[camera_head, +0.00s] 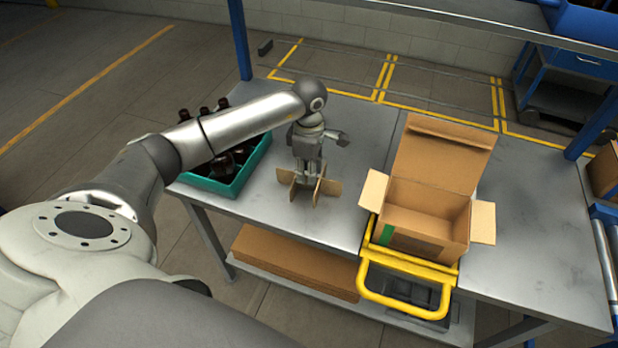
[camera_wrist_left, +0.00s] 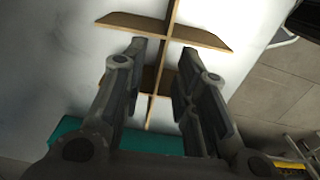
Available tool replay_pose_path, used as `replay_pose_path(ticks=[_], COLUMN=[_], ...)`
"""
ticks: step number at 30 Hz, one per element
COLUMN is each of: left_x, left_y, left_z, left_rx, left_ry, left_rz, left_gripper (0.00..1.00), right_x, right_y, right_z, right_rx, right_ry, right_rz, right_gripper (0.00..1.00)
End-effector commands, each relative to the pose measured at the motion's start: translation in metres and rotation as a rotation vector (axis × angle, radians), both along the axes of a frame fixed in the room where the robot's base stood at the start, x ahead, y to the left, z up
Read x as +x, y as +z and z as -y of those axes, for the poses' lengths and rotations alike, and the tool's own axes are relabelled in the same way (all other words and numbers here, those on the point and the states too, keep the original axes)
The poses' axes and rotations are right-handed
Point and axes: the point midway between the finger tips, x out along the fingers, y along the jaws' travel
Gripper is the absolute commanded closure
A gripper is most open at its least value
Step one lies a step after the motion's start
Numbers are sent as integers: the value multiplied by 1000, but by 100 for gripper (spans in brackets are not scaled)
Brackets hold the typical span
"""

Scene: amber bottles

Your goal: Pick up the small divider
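The small divider (camera_head: 328,188) is a brown cardboard cross standing on the metal table, left of the open box. My left gripper (camera_head: 307,172) points down directly over it, and the fingers hide part of it. In the left wrist view, the divider (camera_wrist_left: 205,37) shows as crossed panels, with one panel running between the fingers. My left gripper (camera_wrist_left: 163,50) is open there, with a finger on each side of that panel and gaps visible. My right gripper is not in view.
A teal crate (camera_head: 243,176) with dark amber bottles stands left of the divider. An open cardboard box (camera_head: 425,213) stands to the right, by a yellow frame (camera_head: 400,300). Flat cardboard (camera_head: 290,262) lies on the lower shelf. The table between divider and box is clear.

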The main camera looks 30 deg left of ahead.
Motion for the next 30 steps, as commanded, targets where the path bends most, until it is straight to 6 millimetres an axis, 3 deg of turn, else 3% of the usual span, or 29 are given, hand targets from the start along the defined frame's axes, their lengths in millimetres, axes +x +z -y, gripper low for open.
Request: replay_pose_path(ticks=[4,12,19,30], left_x=[-1,0,0,0], left_y=[-17,-22,-22,-21], left_z=[0,0,0,0], left_rx=[-1,-1,-1,-1], left_ry=[0,-1,-1,-1], left_rz=[-3,0,0,0], left_gripper=[72,72,99,100], right_x=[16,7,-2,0], right_y=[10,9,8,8], right_z=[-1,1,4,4], right_rx=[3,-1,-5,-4], right_ry=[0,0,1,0], right_rz=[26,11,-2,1], right_gripper=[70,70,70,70])
